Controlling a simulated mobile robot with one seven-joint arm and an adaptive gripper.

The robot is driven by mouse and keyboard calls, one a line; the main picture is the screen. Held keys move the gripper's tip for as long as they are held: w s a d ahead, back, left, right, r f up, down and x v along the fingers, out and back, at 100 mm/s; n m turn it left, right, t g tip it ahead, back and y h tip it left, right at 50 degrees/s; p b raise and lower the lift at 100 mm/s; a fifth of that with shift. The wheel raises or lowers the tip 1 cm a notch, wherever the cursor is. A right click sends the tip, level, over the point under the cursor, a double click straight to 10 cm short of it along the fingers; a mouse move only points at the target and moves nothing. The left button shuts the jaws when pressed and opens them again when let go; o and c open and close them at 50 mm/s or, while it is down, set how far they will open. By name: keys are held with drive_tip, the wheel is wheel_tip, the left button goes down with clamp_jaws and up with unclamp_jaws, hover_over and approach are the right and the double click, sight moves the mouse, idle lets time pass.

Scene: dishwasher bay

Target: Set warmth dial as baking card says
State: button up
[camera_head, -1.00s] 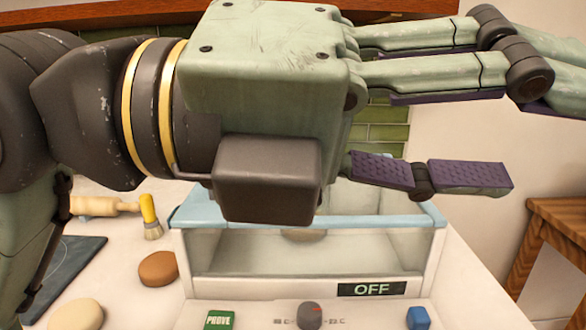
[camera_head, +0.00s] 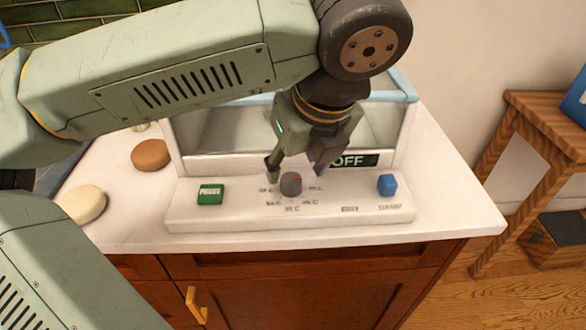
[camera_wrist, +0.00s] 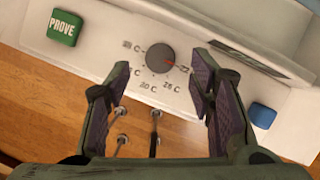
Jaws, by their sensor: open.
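The warmth dial (camera_head: 291,184) is a round dark grey knob on the white control panel (camera_head: 240,215). In the wrist view the dial (camera_wrist: 161,57) has a red mark on its right side, facing a label that seems to read 22. Other temperature labels, one near 30 C, ring its lower side; some are blurred or partly hidden. My gripper (camera_head: 296,168) is open just above and behind the dial in the head view. In the wrist view its purple-padded fingers (camera_wrist: 160,75) stand either side of the dial, apart from it. No baking card is readable here.
A green PROVE button (camera_head: 210,194) is left of the dial and a blue button (camera_head: 387,185) right. A dark OFF display (camera_head: 356,160) is behind. Round buns (camera_head: 151,155) lie at the left. A wooden stool (camera_head: 545,125) stands at the right beyond the counter edge.

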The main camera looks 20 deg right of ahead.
sight(292, 179)
drive_tip(key=shift+x, duration=2.1)
drive_tip(key=shift+c, duration=0.3)
drive_tip(key=c, duration=1.1)
